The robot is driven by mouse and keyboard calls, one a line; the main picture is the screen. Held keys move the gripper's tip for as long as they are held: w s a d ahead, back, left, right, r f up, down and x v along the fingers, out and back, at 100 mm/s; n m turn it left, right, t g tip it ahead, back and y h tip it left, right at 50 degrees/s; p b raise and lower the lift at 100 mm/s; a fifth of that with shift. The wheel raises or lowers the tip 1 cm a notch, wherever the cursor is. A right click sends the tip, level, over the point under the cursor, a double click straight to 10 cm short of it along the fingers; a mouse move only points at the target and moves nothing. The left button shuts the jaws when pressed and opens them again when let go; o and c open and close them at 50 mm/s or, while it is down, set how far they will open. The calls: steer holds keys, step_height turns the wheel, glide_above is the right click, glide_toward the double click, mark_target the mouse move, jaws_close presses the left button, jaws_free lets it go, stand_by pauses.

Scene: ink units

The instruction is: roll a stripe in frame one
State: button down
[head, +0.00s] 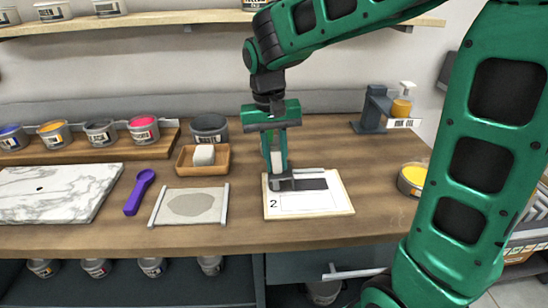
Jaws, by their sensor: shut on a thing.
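My gripper (276,160) points down over the left part of a pale board (340,205) and is shut on a dark grey roller (282,184). The roller's head appears to be at the board's surface; whether it touches cannot be told. The upper frame on the board has a dark grey stripe (314,184) running right from the roller. The lower frame (308,201) is blank, with the numeral 2 at its left. Any numeral beside the upper frame is hidden behind the roller and gripper.
Left of the board lie a light sheet with a grey oval (190,204), a purple scoop (140,192) and a marble slab (60,190). A wooden tray (187,167) holds a white block. A yellow tin (412,178) stands right. Several ink tins line the back left.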

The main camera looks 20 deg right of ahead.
mark_target(277, 148)
steer(key=shift+d+f, duration=0.1)
steer(key=shift+d, duration=0.1)
steer(key=shift+s+d, duration=0.25)
steer(key=shift+d, duration=0.4)
steer(key=shift+s+d, duration=0.2)
steer(key=shift+d, duration=0.4)
steer(key=shift+d, duration=0.1)
